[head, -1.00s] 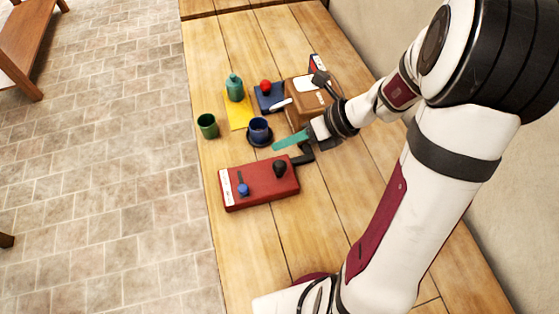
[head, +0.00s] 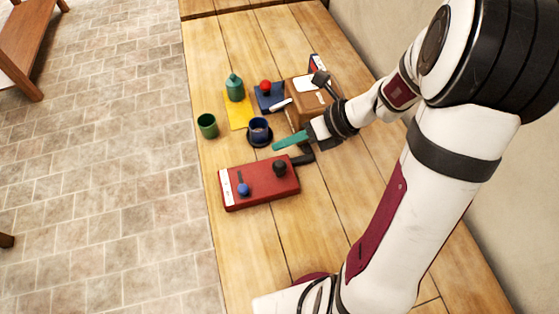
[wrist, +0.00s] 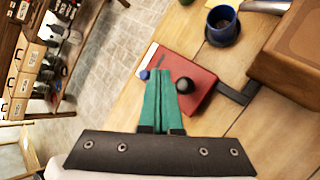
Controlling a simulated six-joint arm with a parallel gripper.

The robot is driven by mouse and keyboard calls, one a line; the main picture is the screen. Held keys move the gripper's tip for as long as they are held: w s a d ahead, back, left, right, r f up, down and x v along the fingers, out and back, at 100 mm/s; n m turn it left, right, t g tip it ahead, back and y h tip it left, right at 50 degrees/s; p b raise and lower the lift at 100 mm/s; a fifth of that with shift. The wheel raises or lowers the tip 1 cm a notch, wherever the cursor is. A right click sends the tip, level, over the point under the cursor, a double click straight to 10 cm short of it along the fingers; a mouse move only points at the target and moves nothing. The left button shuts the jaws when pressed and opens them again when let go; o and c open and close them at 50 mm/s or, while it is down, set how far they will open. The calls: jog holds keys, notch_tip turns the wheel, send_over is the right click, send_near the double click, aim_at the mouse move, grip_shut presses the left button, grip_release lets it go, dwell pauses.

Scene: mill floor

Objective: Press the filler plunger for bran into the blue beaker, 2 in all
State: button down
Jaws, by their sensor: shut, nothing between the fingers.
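A blue beaker (head: 259,126) stands upright on a dark round base, and it also shows in the wrist view (wrist: 222,20). A red box (head: 262,190) with a black round knob (head: 280,168), a blue knob (head: 243,190) and a white side strip lies nearer than the beaker. I cannot tell which part is the bran plunger; no label is legible. My gripper (head: 275,146) has teal fingers, shut and empty. In the head view they appear between the beaker and the red box; in the wrist view (wrist: 158,75) they cover part of the red box.
A brown box (head: 308,108) with a black lever stands behind my gripper. A black bracket (head: 303,158) adjoins the red box. A green cup (head: 208,126), a teal bottle (head: 235,88), a yellow sheet (head: 240,115) and a red ball (head: 266,86) over a blue pad stand around the beaker.

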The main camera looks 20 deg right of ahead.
aim_at(285, 166)
jog(key=shift+r, duration=0.1)
notch_tip(285, 166, up, 4)
jog(key=shift+f, duration=0.2)
jog(key=shift+f, duration=4.45)
jog(key=shift+f, duration=0.4)
